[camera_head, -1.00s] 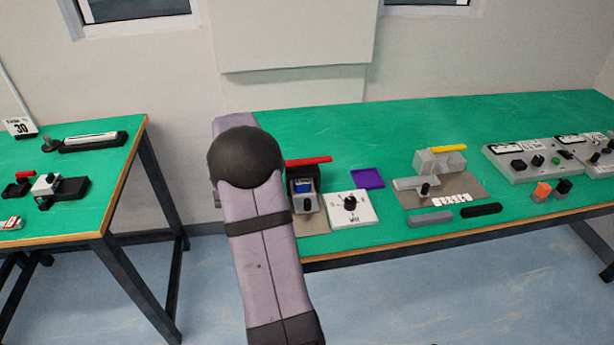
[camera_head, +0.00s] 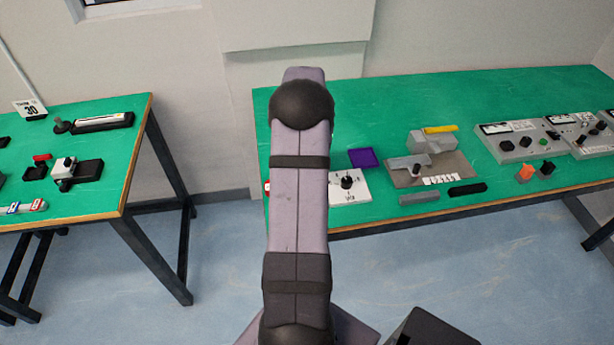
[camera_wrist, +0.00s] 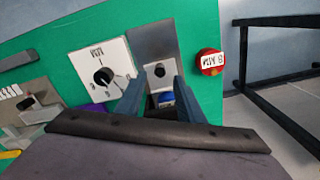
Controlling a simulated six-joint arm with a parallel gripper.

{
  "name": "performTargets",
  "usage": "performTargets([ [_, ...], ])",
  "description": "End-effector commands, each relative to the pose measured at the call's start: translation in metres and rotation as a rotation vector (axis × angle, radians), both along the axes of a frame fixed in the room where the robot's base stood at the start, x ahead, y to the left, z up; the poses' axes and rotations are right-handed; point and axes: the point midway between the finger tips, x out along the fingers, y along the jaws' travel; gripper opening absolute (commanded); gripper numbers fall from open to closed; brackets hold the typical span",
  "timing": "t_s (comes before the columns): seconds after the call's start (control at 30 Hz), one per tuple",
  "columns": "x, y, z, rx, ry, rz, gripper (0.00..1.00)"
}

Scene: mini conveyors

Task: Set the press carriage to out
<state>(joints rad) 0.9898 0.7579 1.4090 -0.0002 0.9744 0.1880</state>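The press with the red lever, seen in the earlier head view, is now hidden behind my arm there. In the wrist view its grey carriage (camera_wrist: 159,73) with a black knob shows on a grey base plate (camera_wrist: 154,40), with a blue part (camera_wrist: 166,98) behind it. My gripper (camera_wrist: 160,82) is open, its two blue-grey fingers apart on either side of the carriage. I cannot tell whether they touch it. A second press (camera_head: 432,143) with a yellow lever and grey carriage (camera_head: 410,164) stands further right.
A white dial plate (camera_head: 348,187) is beside the first press and also shows in the wrist view (camera_wrist: 102,72). A red round labelled piece (camera_wrist: 210,62) is on its other side. A purple tray (camera_head: 364,158) and control boxes (camera_head: 515,142) share the green bench (camera_head: 400,100).

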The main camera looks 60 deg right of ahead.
Motion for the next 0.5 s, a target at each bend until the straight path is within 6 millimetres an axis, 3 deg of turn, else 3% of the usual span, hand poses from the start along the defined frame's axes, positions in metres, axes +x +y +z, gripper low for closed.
performTargets([
  [0.3, 0.0, 0.001, -0.04, 0.003, 0.002, 0.0, 0.35],
  [0.5, 0.0, 0.001, -0.053, 0.001, 0.0, 0.0, 0.35],
])
